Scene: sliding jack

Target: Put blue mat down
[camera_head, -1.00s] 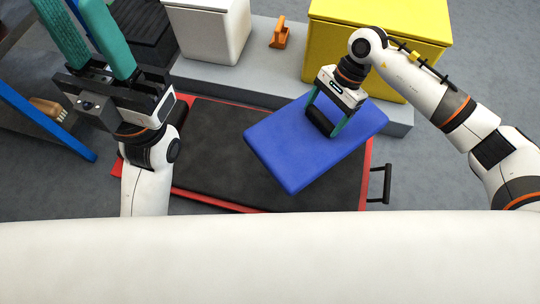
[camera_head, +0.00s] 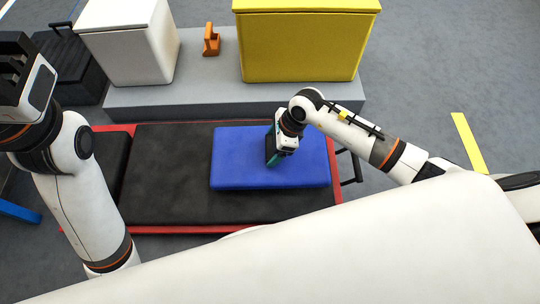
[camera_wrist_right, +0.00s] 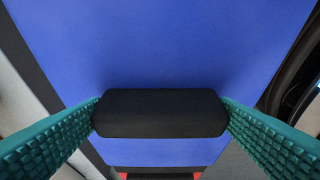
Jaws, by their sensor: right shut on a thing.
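The blue mat (camera_head: 235,160) is a flat rectangular pad with a black handle (camera_wrist_right: 160,113) on its top. In the head view it lies level over the right part of a black padded surface (camera_head: 165,175) with a red frame, its edges roughly in line with that frame. I cannot tell whether it touches the surface. My right gripper (camera_head: 273,156) is shut on the handle; the right wrist view shows a green ridged finger at each end of it. My left gripper (camera_head: 22,75) is at the upper left edge, away from the mat, its fingertips out of view.
A grey step (camera_head: 205,98) behind the padded surface bears a white box (camera_head: 130,50), an orange object (camera_head: 211,42) and a yellow box (camera_head: 300,45). A black case (camera_head: 70,65) stands at the left. A dark handle (camera_head: 352,168) sticks out at the frame's right.

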